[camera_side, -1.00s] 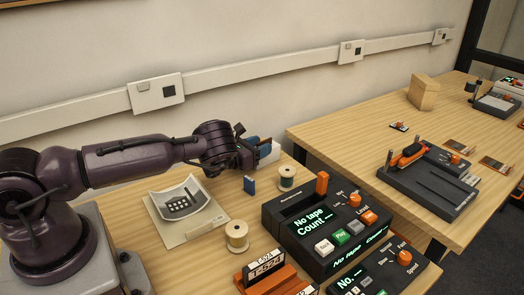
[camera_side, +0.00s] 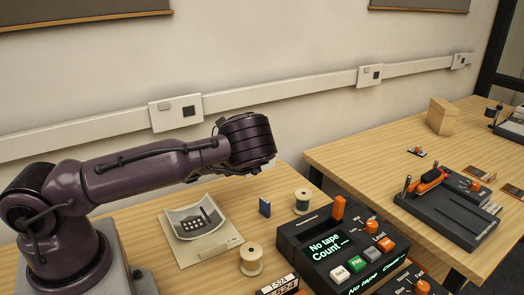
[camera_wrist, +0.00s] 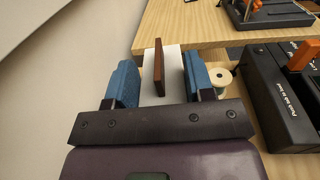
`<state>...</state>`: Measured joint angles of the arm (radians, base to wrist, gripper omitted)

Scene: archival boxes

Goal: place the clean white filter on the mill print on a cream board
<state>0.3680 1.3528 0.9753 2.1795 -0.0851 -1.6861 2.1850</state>
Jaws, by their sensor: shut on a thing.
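The mill print (camera_side: 195,217), a curled grey picture of a building with rows of windows, lies on a cream board (camera_side: 228,240) in the side view, below my forearm. In the wrist view, my gripper (camera_wrist: 158,72) has its two blue fingers on either side of a white flat piece with an upright brown strip, which I take to be the white filter (camera_wrist: 149,83). It is held above the table. In the side view the fingers and the filter are hidden behind my wrist, up and to the right of the print.
A black console (camera_side: 335,240) with lit text is farther right. A second table (camera_side: 345,160) holds a black device (camera_side: 445,208).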

